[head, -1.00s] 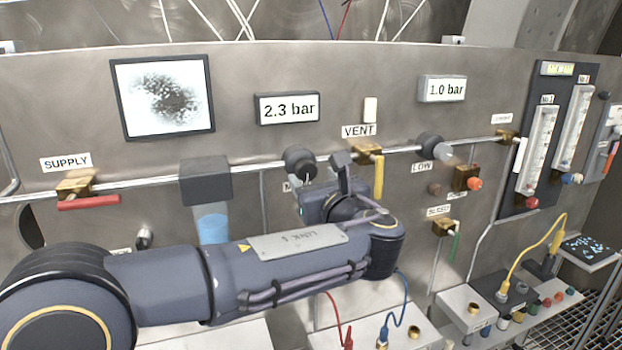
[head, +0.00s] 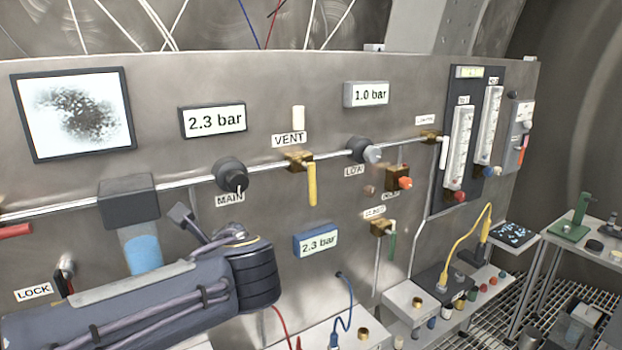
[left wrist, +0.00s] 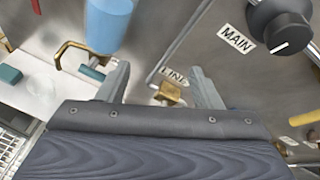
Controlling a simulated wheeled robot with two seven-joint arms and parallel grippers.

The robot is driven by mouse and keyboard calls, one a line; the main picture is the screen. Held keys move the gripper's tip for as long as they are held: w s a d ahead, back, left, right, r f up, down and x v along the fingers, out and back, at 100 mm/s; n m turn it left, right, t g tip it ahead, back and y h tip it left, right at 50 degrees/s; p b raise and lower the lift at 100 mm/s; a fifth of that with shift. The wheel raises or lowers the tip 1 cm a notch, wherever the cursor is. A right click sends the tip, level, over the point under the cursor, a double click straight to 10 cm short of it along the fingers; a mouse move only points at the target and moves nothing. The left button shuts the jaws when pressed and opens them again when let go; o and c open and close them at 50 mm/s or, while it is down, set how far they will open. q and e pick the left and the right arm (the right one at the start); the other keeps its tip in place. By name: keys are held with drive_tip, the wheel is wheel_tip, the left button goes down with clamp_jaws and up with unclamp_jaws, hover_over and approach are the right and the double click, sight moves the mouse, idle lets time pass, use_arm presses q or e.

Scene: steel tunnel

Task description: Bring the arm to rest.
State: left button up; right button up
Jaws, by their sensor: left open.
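My left arm (head: 150,305) comes in from the lower left in the head view, in front of the panel, below and left of the MAIN knob (head: 231,175). Its gripper is mostly hidden behind the wrist there. In the left wrist view my left gripper (left wrist: 162,86) is open, its two grey fingers apart with nothing held between them. A brass fitting (left wrist: 170,93) by the LINE label shows behind the gap; I cannot tell how far off it is. My right gripper is in neither view.
Grey boxes with cables stand along the bottom (head: 412,300). A bench (head: 592,232) stands at the right.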

use_arm(q)
drive_tip(key=s+a+f+n+g+h, duration=0.3)
drive_tip(key=s+a+f+n, duration=0.1)
drive_tip(key=s+f+n, duration=0.25)
drive_tip(key=s+a+f+n+g+h, duration=0.3)
drive_tip(key=s+f+n, duration=0.2)
drive_tip(key=s+f, duration=0.25)
drive_tip(key=s+d+f+n+h, duration=0.2)
drive_tip(key=s+d+n+h, duration=0.1)
drive_tip(key=s+n, duration=0.2)
drive_tip(key=s+d+f+n+t+h, duration=0.1)
drive_tip(key=s+d+f+n+h, duration=0.2)
drive_tip(key=n, duration=0.6)
drive_tip(key=s+d, duration=0.1)
drive_tip(key=s, duration=0.1)
drive_tip(key=shift+s, duration=0.35)
drive_tip(key=shift+d, duration=0.1)
idle(0.5)
